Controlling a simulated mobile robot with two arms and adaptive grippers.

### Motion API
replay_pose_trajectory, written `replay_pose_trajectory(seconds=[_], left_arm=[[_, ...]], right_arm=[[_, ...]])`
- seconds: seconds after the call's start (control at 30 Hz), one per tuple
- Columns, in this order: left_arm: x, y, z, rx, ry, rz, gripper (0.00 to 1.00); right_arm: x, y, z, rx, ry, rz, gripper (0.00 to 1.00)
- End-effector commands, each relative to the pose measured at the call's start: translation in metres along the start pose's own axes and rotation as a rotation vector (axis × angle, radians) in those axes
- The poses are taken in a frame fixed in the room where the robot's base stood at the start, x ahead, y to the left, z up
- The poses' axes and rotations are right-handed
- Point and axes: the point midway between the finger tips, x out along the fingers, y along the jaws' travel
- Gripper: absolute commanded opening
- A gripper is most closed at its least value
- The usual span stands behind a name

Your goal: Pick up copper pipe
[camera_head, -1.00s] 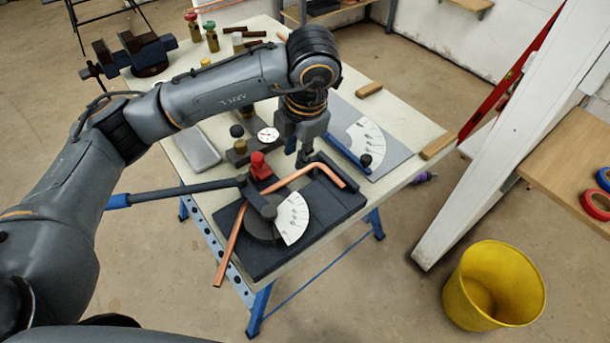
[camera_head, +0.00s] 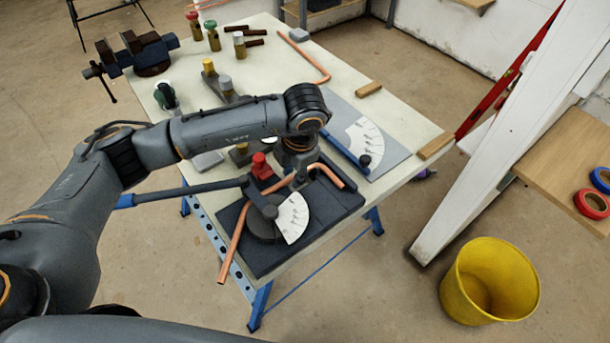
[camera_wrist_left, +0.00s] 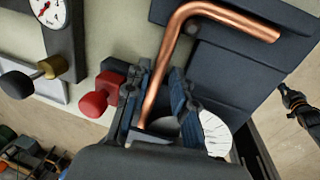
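The copper pipe (camera_head: 236,238) is a bent orange tube lying in the dark pipe bender on the bench. It runs from the bender's front left side to a hooked end at the right. My left gripper (camera_head: 298,181) is down at the pipe's middle stretch, partly hidden by my wrist. In the left wrist view the pipe (camera_wrist_left: 164,62) runs between the two blue-grey fingers (camera_wrist_left: 153,112), which stand apart around it. I cannot tell whether they touch it. At that view's right edge a dark jointed part looks like my right gripper (camera_wrist_left: 299,103), too small to read.
The bender's red block (camera_head: 260,166) and long handle (camera_head: 185,191) are close by on the left. A second copper pipe (camera_head: 305,56) lies at the back. A protractor plate (camera_head: 372,138) and wooden blocks (camera_head: 368,89) are to the right. A yellow bucket (camera_head: 490,283) stands on the floor.

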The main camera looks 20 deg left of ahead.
Motion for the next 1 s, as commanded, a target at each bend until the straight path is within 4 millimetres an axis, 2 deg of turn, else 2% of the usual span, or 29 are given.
replay_pose_trajectory(seconds=[0.03,0.1,0.47,0.63,0.83,1.0], left_arm=[[0.0,0.0,0.0,0.0,0.0,0.0,0.15],[0.0,0.0,0.0,0.0,0.0,0.0,0.01],[-0.001,0.0,0.0,0.0,-0.001,0.0,0.0],[-0.009,0.002,0.0,-0.001,-0.001,0.0,0.0],[-0.039,0.009,0.001,-0.001,-0.003,0.002,0.0],[-0.082,-0.016,-0.003,0.006,-0.004,0.0,0.0]], right_arm=[[0.0,0.0,0.0,0.0,0.0,0.0,0.0],[0.0,0.0,0.0,0.0,0.0,0.0,0.0],[0.0,0.0,-0.001,0.0,0.001,0.0,0.0],[-0.005,0.0,-0.001,0.0,0.001,0.0,0.0],[-0.022,0.001,-0.003,0.0,0.001,0.0,0.0],[-0.046,0.001,-0.005,0.0,0.001,0.001,0.0]])
